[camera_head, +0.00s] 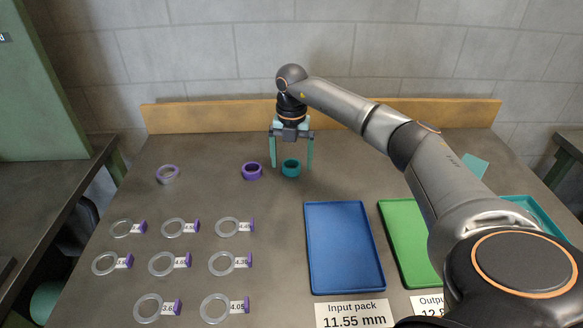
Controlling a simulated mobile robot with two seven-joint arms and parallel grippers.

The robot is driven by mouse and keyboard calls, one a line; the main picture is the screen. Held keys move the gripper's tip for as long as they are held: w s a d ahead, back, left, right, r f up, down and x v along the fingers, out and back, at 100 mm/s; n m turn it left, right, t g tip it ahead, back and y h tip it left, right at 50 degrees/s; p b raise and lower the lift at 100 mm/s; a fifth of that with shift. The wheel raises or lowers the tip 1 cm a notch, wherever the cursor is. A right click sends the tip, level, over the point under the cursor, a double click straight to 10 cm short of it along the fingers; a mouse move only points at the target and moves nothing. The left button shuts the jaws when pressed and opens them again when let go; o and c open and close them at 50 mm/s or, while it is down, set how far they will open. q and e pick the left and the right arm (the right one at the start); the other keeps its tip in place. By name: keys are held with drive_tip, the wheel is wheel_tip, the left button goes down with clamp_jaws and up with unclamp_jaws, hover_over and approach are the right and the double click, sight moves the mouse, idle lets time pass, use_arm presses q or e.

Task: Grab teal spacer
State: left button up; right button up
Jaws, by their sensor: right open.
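The teal spacer (291,168) is a short ring standing on the grey table near the back middle. My right gripper (292,162) points down over it with its two teal fingers apart. My left gripper is not in view.
A purple ring (252,171) stands close left of the gripper, and a purple-topped ring (168,174) is further left. Several clear tagged rings (162,264) lie front left. A blue tray (344,247) and a green tray (403,240) lie at right. A wooden rail (200,116) runs along the back.

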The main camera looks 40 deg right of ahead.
drive_tip(key=shift+f, duration=0.3)
drive_tip(key=shift+c, duration=0.3)
clamp_jaws()
idle(0.3)
